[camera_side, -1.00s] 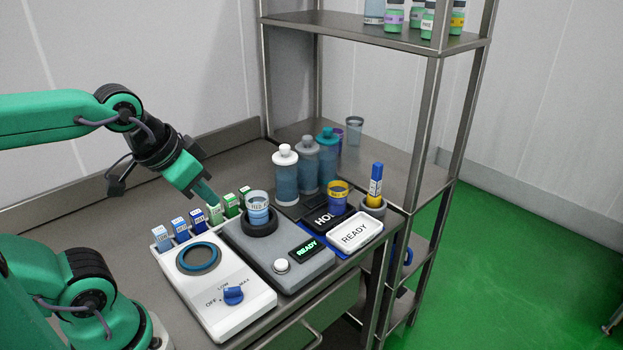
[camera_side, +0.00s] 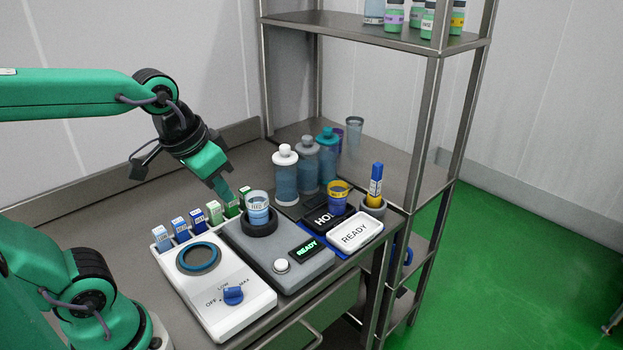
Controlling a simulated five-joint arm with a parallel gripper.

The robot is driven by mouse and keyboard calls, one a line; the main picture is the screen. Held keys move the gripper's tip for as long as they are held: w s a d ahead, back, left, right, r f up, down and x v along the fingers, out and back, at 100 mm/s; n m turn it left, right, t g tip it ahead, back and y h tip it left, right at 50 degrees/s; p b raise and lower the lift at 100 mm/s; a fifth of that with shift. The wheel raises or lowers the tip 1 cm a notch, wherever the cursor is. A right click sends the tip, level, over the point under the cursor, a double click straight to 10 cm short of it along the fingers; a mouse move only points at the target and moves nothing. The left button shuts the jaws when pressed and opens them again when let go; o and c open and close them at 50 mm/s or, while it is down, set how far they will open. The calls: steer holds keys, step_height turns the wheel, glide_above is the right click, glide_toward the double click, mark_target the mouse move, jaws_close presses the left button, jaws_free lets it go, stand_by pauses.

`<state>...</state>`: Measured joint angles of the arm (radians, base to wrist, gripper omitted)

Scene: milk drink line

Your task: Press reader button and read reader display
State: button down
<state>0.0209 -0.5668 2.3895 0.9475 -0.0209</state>
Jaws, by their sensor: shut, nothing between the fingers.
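The reader is a grey box (camera_side: 262,262) on the steel bench. Its white round button (camera_side: 282,266) is at the front, and its dark display (camera_side: 307,248) shows green text reading "READY". A clear cup with a label and bluish contents (camera_side: 258,205) stands in the dark ring (camera_side: 259,228) on the reader. My gripper (camera_side: 226,192) is shut and empty. It hangs above the small green-and-white boxes, to the left of the cup and behind the button, apart from the button.
A white heater with a blue knob (camera_side: 233,296) stands left of the reader. Small labelled boxes (camera_side: 180,229) line up behind it.

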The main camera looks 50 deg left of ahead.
steer(key=w, duration=0.1)
steer(key=g, duration=0.4)
glide_above(281, 262)
steer(key=shift+a+f, duration=0.15)
steer(key=shift+f, duration=2.4)
steer(key=shift+f, duration=0.15)
steer(key=f, duration=1.3)
steer(key=shift+d+f, duration=0.2)
steer(key=shift+f, duration=0.2)
